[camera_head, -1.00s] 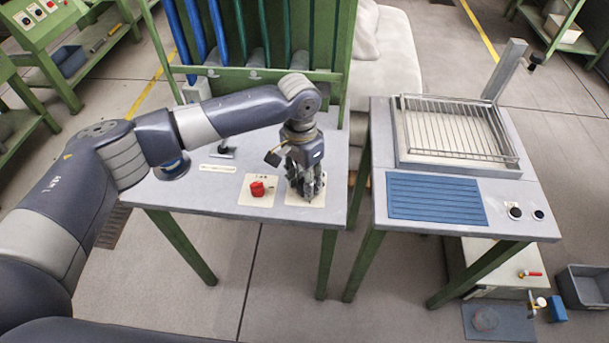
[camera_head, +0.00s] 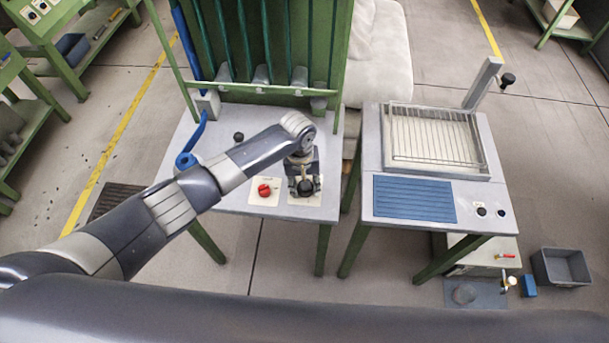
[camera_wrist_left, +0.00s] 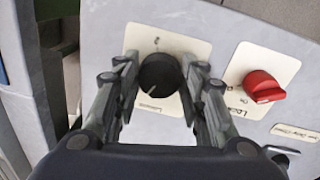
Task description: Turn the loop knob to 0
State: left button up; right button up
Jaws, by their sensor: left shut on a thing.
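A round black knob (camera_wrist_left: 157,72) with a pale pointer mark sits on a cream plate (camera_wrist_left: 180,46) in the left wrist view; the mark points toward the lower left of the picture. The plate's small lettering is too blurred to read surely. My left gripper (camera_wrist_left: 161,80) is shut on the black knob, with one finger on each side of it. In the head view my left gripper (camera_head: 304,180) reaches down onto the table's front right part, over the black knob. A red knob (camera_wrist_left: 263,86) on its own cream plate is beside it; it also shows in the head view (camera_head: 264,190). My right gripper is out of view.
A green rack (camera_head: 262,92) with hanging tubes stands at the table's back. A blue handle (camera_head: 186,158) and a small black knob (camera_head: 238,136) are farther left on the table. A second table with a wire grid (camera_head: 434,135) stands to the right, across a gap.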

pick_arm(q)
jog(key=n+p, duration=0.2)
jog(key=shift+r+n, duration=0.2)
jog(key=shift+n, duration=0.1)
jog(key=shift+f+n+p, duration=0.15)
jog(key=shift+n+p, duration=0.75)
jog(key=shift+n, duration=0.1)
jog(key=o, duration=1.1)
jog(key=shift+c, duration=0.2)
jog(key=shift+r, duration=0.5)
notch_tip(320, 180, up, 11)
jog(key=shift+s+a, duration=0.2)
jog(key=shift+a, duration=0.15)
jog(key=shift+f, duration=0.1)
